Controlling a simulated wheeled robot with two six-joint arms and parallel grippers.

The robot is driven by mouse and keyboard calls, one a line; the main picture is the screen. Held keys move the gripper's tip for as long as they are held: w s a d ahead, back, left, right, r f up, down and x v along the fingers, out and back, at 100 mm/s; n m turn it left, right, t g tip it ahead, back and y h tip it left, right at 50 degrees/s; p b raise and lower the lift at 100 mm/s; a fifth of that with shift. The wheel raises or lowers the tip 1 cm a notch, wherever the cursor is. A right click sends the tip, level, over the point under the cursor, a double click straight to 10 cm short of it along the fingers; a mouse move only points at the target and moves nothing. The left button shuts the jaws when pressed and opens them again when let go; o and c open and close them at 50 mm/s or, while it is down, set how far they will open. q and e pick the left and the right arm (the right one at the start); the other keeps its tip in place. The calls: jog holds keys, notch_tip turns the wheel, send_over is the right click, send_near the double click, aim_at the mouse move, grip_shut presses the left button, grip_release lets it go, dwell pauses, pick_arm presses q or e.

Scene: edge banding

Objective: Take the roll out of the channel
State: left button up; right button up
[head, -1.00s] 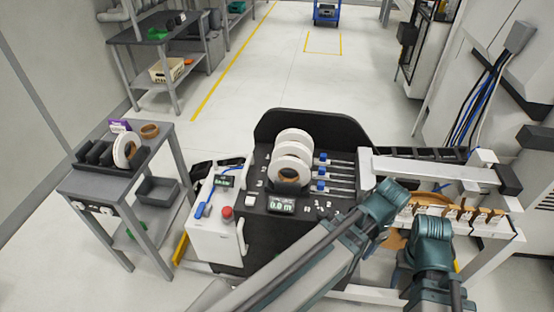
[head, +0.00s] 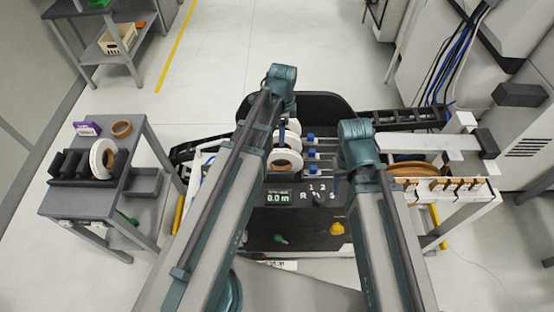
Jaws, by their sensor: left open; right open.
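White rolls with brown cores stand upright in the black channel machine. The front roll (head: 287,161) shows most clearly. Another roll (head: 293,127) behind it is partly covered by my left arm. Blue-knobbed rods (head: 311,153) lie just right of the rolls. My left gripper (head: 284,122) is over the rear rolls; its fingers are mostly hidden by the arm, and contact with a roll cannot be told. My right gripper (head: 366,170) is right of the rods, over the machine's right side; its fingers are mostly hidden. Both are open, with no held object visible.
A white bench (head: 468,190) with a brown coil (head: 407,170) stands at right. The display (head: 278,198) reads 0.0 m.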

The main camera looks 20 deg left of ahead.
aim_at(281, 156)
pick_arm(q)
notch_tip(281, 156, down, 8)
jog(key=b, duration=0.8)
jog(key=shift+f, duration=0.25)
notch_tip(281, 156, down, 5)
jog(key=b, duration=0.5)
jog(key=shift+w+f, duration=0.15)
grip_shut()
dwell(0.7)
